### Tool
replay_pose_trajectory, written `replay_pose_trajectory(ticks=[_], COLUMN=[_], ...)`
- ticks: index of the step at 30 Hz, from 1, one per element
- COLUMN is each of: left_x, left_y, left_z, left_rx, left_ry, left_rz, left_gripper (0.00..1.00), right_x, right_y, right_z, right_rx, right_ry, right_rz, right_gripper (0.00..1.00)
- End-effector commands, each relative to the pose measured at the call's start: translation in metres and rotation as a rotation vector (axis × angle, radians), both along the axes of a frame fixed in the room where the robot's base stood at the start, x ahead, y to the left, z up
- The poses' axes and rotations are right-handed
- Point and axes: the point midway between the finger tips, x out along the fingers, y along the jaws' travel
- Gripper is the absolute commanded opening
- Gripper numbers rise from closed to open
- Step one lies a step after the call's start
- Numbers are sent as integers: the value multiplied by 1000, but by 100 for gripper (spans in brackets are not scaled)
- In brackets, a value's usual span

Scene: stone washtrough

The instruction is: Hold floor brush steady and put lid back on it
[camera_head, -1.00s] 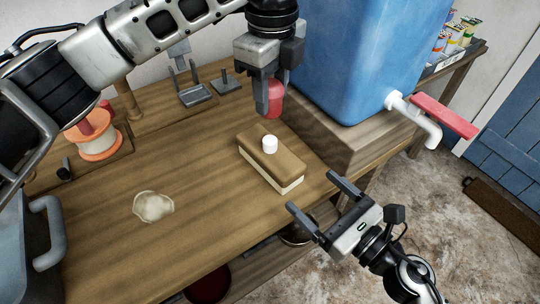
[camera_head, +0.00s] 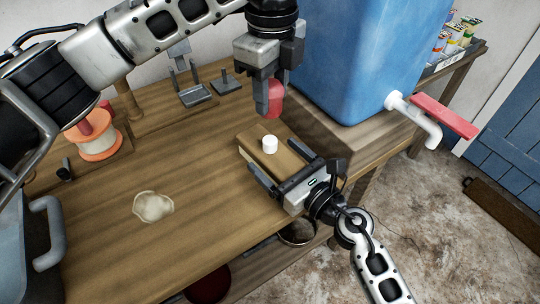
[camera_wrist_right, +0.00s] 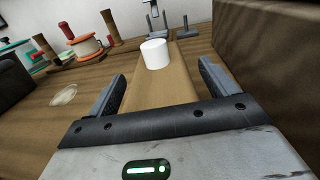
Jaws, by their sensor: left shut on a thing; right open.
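The floor brush (camera_head: 275,158) is a brown wooden block with pale bristles, lying on the wooden table. A short white cylinder (camera_head: 270,144) stands upright on its top; it also shows in the wrist view (camera_wrist_right: 155,54). My left gripper (camera_head: 268,108) is shut on a red rounded piece (camera_head: 276,99), apparently the lid, and holds it above and behind the white cylinder. My right gripper (camera_head: 271,153) is open, with one finger along each side of the block's near end. The wrist view shows the block (camera_wrist_right: 160,88) between the fingers, with gaps visible beside it.
A big blue container (camera_head: 355,60) with a white tap (camera_head: 415,118) and red lever stands on a wooden block right of the brush. An orange spool (camera_head: 97,142) and grey holders (camera_head: 195,93) are at the back left. The table's left middle holds only a pale patch (camera_head: 153,206).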

Motion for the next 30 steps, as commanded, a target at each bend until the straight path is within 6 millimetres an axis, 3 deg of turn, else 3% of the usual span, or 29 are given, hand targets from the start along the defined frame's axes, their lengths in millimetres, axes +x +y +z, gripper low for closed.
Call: replay_pose_trajectory(ticks=[2, 9, 14, 23, 30], left_x=[0, 0, 0, 0, 0], left_y=[0, 0, 0, 0, 0], left_z=[0, 0, -6, -47, -50], left_rx=[0, 0, 0, 0, 0], left_ry=[0, 0, 2, 4, 0], left_rz=[0, 0, 0, 0, 0], left_gripper=[16, 16, 16, 16, 16], right_x=[0, 0, 0, 0, 0], right_y=[0, 0, 0, 0, 0], right_z=[0, 0, 0, 0, 0], right_rx=[0, 0, 0, 0, -1], right_ry=[0, 0, 0, 0, 1], right_rz=[0, 0, 0, 0, 0], right_gripper=[85, 19, 19, 19, 19])
